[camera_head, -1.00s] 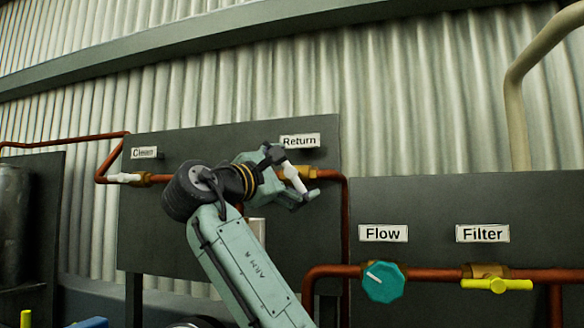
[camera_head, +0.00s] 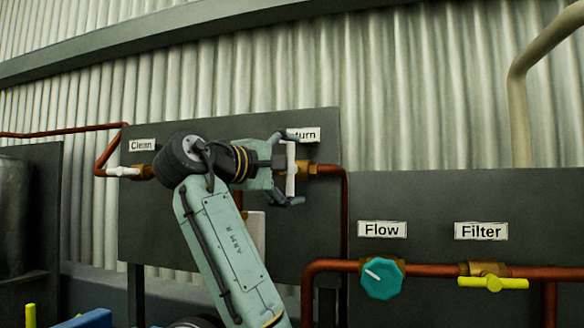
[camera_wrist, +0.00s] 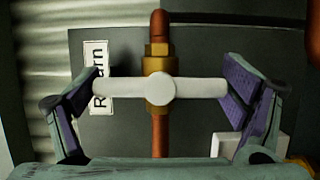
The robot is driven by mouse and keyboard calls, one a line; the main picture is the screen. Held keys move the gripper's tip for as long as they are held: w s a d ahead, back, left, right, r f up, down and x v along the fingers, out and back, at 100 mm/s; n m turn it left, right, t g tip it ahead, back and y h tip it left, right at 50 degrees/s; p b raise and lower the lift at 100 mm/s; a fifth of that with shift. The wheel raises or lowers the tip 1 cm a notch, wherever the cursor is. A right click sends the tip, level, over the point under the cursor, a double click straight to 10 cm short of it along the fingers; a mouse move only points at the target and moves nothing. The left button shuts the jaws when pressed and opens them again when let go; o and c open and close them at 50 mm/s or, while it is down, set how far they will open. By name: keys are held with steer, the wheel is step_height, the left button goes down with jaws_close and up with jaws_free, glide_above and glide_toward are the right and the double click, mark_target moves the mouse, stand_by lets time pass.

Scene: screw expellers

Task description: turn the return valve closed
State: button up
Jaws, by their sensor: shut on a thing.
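The return valve's white handle (camera_head: 291,169) stands about vertical in the head view, across the horizontal copper pipe (camera_head: 328,169). In the wrist view the handle (camera_wrist: 160,88) also lies across the pipe (camera_wrist: 160,130), over a brass fitting (camera_wrist: 158,58). My gripper (camera_head: 289,168) is shut on the handle. Its finger pads meet the two ends of the handle in the wrist view (camera_wrist: 160,86). The Return label (camera_head: 306,134) is partly hidden by a finger in the head view.
The Clean valve (camera_head: 125,172) is on the same dark panel (camera_head: 220,128), to the left. A teal Flow knob (camera_head: 382,278) and a yellow Filter handle (camera_head: 492,283) are on a lower pipe to the right.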

stand_by(0.3)
steer(key=o, duration=0.9)
steer(key=shift+s+d, duration=0.1)
steer(key=v, duration=0.7)
steer(key=shift+s+a, duration=0.15)
steer(key=shift+a, duration=0.05)
